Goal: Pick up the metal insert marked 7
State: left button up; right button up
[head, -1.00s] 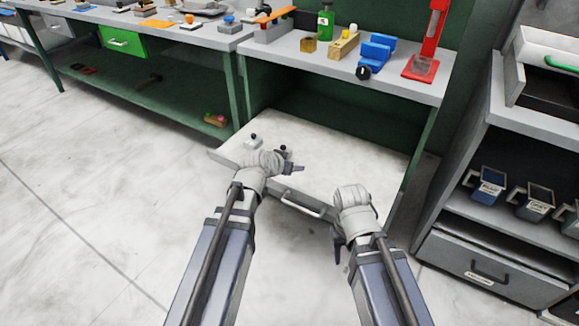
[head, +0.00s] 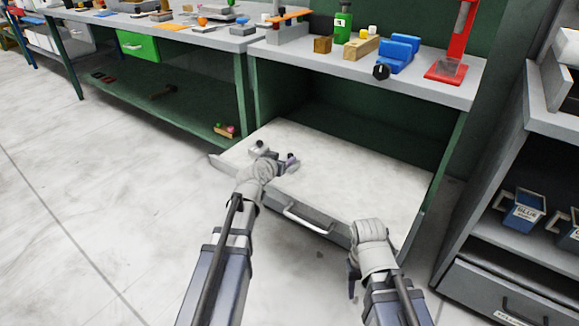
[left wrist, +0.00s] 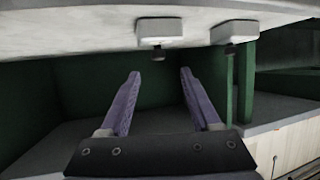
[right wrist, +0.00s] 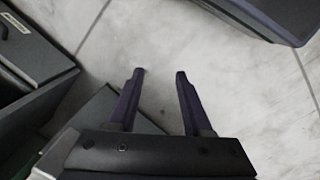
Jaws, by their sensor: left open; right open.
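Two small pale grey inserts with dark knobs stand near the left end of a pale pull-out surface (head: 350,185). The left one (head: 257,150) shows in the head view, and the other is mostly hidden behind my left gripper (head: 291,161). The left wrist view, which looks inverted, shows both inserts (left wrist: 160,32) (left wrist: 235,32), apart from each other. My open left gripper (left wrist: 160,72) is empty, with one insert roughly in line with the gap between its fingers. No number is legible on either. My right gripper (head: 352,280) is open and empty over the floor (right wrist: 160,72).
The pull-out surface has a front handle (head: 305,220), and its middle and right are clear. A shelf with labelled bins (head: 524,209) stands right.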

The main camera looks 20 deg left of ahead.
aim_at(290, 155)
pick_arm(q)
jog(key=shift+f+b+x, duration=0.2)
jog(key=shift+b+x, duration=1)
jog(key=shift+x, duration=1.5)
jog(key=shift+s+d, duration=0.15)
jog(key=shift+c, duration=0.3)
grip_shut()
